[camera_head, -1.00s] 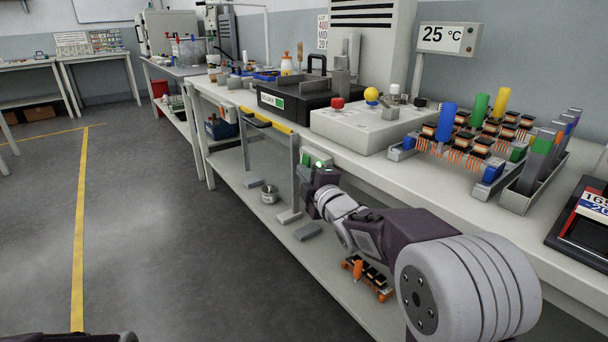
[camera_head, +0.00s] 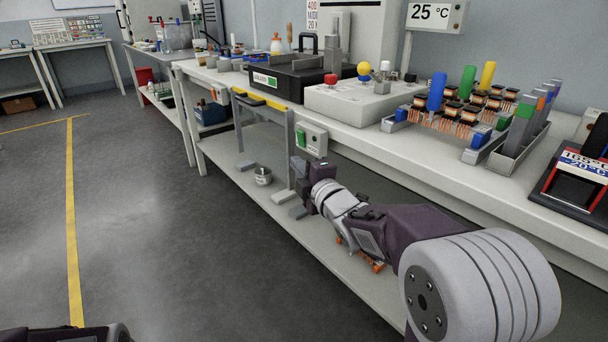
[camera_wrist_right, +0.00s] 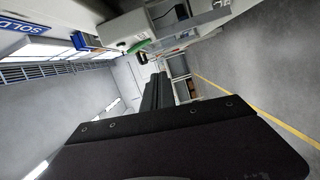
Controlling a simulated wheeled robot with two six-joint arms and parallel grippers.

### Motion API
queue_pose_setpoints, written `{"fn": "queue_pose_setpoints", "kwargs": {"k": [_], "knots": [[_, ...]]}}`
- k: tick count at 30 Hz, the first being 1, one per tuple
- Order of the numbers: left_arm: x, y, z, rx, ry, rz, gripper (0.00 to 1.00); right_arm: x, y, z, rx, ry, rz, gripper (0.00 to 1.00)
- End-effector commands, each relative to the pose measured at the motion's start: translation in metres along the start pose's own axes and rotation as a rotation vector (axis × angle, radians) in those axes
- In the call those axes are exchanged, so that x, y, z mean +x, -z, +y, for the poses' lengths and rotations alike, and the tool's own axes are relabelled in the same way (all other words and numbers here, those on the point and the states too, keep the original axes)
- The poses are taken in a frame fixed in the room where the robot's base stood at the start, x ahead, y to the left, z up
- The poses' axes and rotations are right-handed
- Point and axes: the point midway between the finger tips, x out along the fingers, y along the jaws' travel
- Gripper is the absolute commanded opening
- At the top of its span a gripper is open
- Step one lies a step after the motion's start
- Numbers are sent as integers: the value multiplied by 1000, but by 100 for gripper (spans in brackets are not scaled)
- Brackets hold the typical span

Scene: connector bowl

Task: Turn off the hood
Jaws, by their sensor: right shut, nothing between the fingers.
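A small grey control box (camera_head: 317,141) with a green switch (camera_head: 300,139) is fixed under the bench's front edge. In the right wrist view a pale box (camera_wrist_right: 118,30) with a green part (camera_wrist_right: 138,46) shows beyond the fingers. My right gripper (camera_head: 297,166) is just below and left of the control box in the head view, apart from it in the picture. Its dark fingers (camera_wrist_right: 160,108) are shut and empty. I cannot tell which object is the hood itself. My left gripper is not in view.
The bench (camera_head: 390,144) carries a black device (camera_head: 290,80), a grey box with red and yellow knobs (camera_head: 345,103) and racks of coils (camera_head: 460,110). The floor (camera_head: 150,230) at left is clear.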

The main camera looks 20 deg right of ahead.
Motion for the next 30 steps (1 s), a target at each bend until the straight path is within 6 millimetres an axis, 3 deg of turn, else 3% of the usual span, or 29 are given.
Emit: {"fn": "queue_pose_setpoints", "kwargs": {"k": [3, 9, 25, 28, 30], "knots": [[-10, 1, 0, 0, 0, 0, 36, -24, 0, 2, 0, -2, -1, 0], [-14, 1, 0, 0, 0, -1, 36, -47, 0, -2, -1, -1, 0, 0], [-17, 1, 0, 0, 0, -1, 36, -50, 2, 0, -1, -2, 5, 0], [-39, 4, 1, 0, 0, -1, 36, -47, 21, 14, 2, 16, 43, 0], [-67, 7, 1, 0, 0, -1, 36, -44, 39, 17, 35, 80, 65, 0]]}}
